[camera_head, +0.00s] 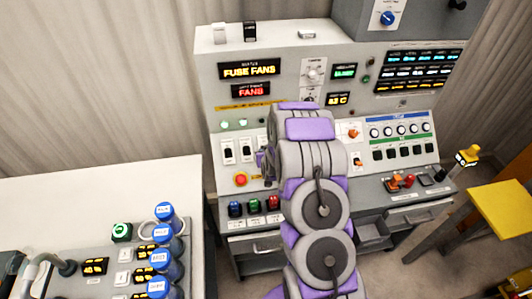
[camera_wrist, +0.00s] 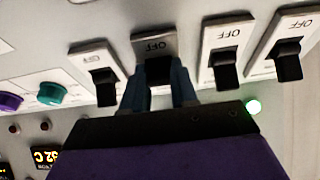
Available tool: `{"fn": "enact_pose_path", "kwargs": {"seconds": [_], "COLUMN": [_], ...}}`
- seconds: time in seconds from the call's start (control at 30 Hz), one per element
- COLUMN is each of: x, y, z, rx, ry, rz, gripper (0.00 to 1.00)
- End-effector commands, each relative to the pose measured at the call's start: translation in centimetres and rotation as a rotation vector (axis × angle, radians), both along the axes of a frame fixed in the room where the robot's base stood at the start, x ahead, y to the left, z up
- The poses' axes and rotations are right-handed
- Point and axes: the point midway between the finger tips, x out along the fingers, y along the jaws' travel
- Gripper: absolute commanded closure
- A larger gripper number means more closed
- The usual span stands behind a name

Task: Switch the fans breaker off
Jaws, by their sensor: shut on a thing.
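A row of black-levered breakers on pale plates crosses the wrist view. I cannot read which is the fans breaker. In the head view two breakers (camera_head: 227,152) and (camera_head: 246,150) show on the sloping panel; my arm hides the gripper's fingertips and the held breaker. A display (camera_head: 250,70) reads FUSE FANS, and a red one below (camera_head: 251,91) reads FANS.
Coloured buttons (camera_head: 235,208) line the front ledge. A green lamp (camera_wrist: 253,106) is lit near the breakers.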

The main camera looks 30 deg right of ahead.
Motion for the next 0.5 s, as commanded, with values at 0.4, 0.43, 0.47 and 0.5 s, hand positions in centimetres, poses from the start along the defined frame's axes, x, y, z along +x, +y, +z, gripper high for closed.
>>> {"fn": "enact_pose_path", "kwargs": {"seconds": [0.4,0.43,0.47,0.5], "x": [-0.35,-0.32,-0.3,-0.28], "y": [0.1,0.09,0.09,0.07], "z": [-0.55,-0.53,-0.48,-0.44], "rx": [0.005,0.004,0.004,0.004], "ry": [0.013,0.012,0.011,0.01], "rz": [-0.001,-0.001,-0.001,-0.001], "gripper": [0.64,0.61,0.58,0.54]}}
